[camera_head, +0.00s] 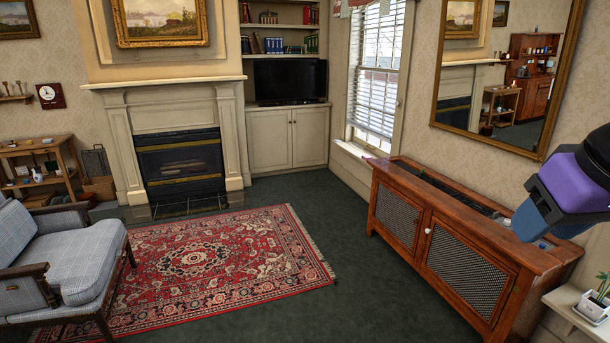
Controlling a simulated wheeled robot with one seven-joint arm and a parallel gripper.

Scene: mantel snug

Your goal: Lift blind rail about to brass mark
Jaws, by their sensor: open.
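The white slatted blind (376,98) hangs in the window left of the mirror. Its slats reach down close to the sill. The bottom rail is too small to make out clearly against the white window frame. I cannot pick out a brass mark. My gripper (532,218), with purple and black parts beside it, is at the right edge, above the right end of the wooden cabinet. It is far from the blind and holds nothing that I can see. Its fingertips are hard to make out.
A wooden cabinet (455,246) with mesh doors stands along the right wall, below a gilt mirror (437,92). A plant (599,291) is on a white shelf (577,309) at lower right. Green carpet (365,290) lies clear between the cabinet and red rug (220,257). An armchair (75,262) stands left.

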